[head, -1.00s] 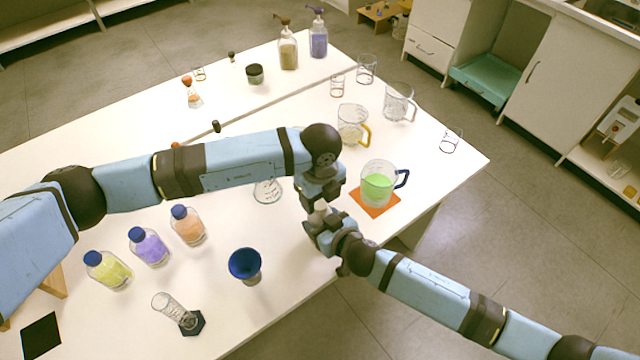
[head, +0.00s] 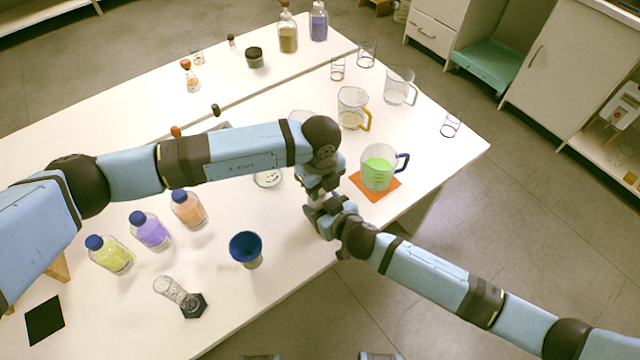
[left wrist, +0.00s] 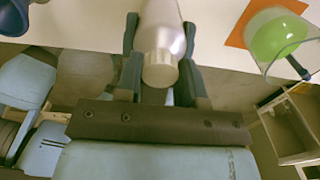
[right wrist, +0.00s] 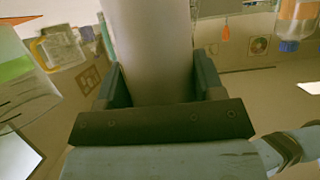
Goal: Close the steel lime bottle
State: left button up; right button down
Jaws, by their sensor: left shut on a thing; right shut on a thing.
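The steel bottle (head: 320,200) is mostly hidden between my two grippers near the table's front right edge in the head view. In the left wrist view my left gripper (left wrist: 160,25) is shut on a silvery rounded piece (left wrist: 162,45) of it, probably the cap end. In the right wrist view my right gripper (right wrist: 155,65) is shut around its wide pale body (right wrist: 150,35). In the head view my left gripper (head: 322,183) is just above my right gripper (head: 325,210). Whether the cap is seated I cannot tell.
A jug of green liquid (head: 377,172) stands on an orange mat (head: 362,187), close right of the grippers. Glass mugs (head: 399,88) stand behind.

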pick_arm(q)
jog(key=m, duration=0.3)
jog(key=o, duration=1)
jog(key=shift+r, duration=2.3)
jog(key=shift+c, duration=0.2)
